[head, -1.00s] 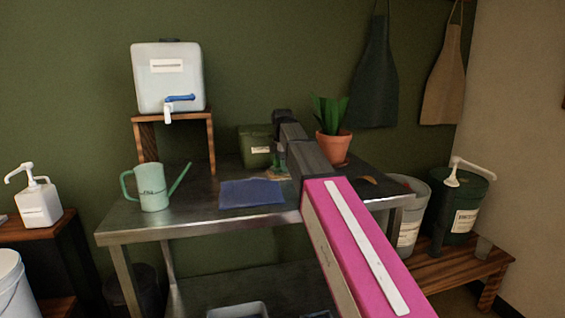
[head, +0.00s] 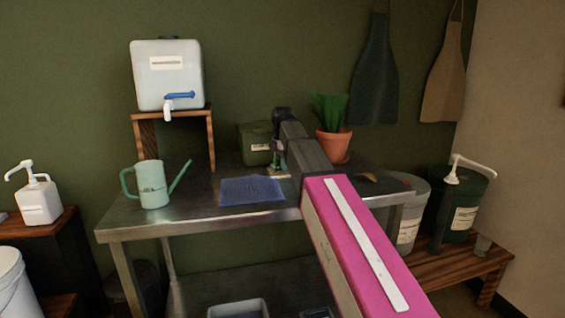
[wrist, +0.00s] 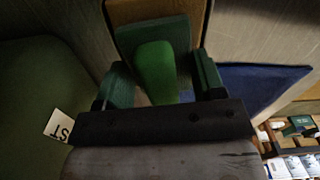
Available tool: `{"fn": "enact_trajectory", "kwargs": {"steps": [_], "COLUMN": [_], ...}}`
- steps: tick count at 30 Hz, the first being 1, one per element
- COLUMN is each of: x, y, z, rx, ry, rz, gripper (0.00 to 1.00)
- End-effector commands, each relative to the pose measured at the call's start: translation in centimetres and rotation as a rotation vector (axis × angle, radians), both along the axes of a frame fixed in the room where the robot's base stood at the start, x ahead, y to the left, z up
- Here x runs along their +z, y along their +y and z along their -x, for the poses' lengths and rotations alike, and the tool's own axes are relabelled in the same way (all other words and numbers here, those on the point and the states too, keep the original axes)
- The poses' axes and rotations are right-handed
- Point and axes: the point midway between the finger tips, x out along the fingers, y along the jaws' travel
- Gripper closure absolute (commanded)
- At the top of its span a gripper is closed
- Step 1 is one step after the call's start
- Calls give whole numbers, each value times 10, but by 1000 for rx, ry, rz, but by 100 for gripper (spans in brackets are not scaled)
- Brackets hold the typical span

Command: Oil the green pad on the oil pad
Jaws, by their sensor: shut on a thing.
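My gripper (wrist: 162,68) is shut on the green pad (wrist: 155,68), with one dark green finger on each side of its bright green raised grip. In the head view the green pad (head: 277,160) is small and partly hidden by my arm, low over the back of the steel table. A flat tan pad, which looks like the oil pad (wrist: 160,10), shows just past the green pad in the wrist view. Its tan edge (head: 280,175) also shows in the head view. The green pad overlaps it; I cannot tell whether they touch.
A green labelled container (head: 255,146) stands close left of my gripper. A blue mat (head: 250,190) lies in front, and a mint watering can (head: 152,185) stands at the table's left. A potted plant (head: 334,143) is close right. A white tank (head: 167,80) sits on a wooden stand.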

Motion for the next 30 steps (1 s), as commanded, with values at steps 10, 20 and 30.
{"fn": "enact_trajectory", "kwargs": {"steps": [10, 20, 30], "x": [-4, -6, -7], "y": [0, 0, 0], "z": [0, 0, 0], "rx": [0, 0, 0], "ry": [0, 0, 0], "rz": [0, 0, 0], "gripper": [56, 56, 56]}}
